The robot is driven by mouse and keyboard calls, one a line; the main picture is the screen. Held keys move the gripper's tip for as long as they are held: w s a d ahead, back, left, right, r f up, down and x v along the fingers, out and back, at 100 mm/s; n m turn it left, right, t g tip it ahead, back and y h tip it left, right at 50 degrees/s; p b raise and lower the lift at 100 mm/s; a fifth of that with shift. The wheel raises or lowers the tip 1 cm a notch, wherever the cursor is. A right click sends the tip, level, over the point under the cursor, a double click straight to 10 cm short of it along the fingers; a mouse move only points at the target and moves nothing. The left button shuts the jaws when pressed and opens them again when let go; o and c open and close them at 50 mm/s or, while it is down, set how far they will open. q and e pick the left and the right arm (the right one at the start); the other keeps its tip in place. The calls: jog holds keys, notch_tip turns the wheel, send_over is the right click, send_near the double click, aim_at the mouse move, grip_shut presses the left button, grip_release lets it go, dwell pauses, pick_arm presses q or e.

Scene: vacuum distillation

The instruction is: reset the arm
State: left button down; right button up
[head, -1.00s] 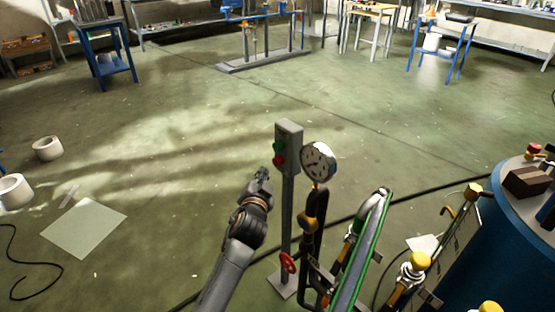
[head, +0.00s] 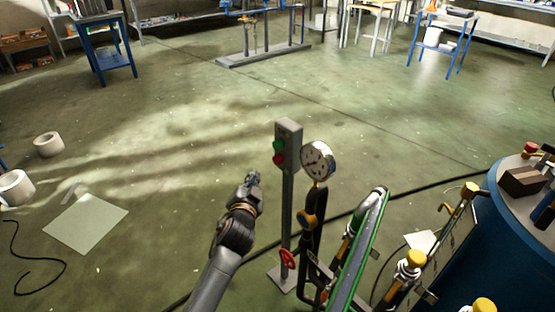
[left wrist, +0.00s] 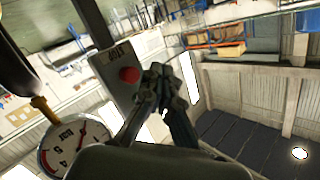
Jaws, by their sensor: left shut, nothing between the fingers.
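My left gripper (head: 252,179) is at the end of my left arm, which comes up from the bottom of the head view. It is shut and empty, a little left of the grey control box (head: 288,130) and lower in the picture. The box sits on a post and carries a green button (head: 279,146) and a red button (head: 278,159). In the left wrist view the shut fingers (left wrist: 158,85) show in front of the box, close to its red button (left wrist: 129,75). My right gripper is in neither view.
A round pressure gauge (head: 317,160) stands on piping just right of the post, with a red valve wheel (head: 288,258) below. A green-edged frame (head: 366,245), yellow-capped valves (head: 415,258) and a blue tank (head: 460,245) fill the right. The floor to the left is mostly open.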

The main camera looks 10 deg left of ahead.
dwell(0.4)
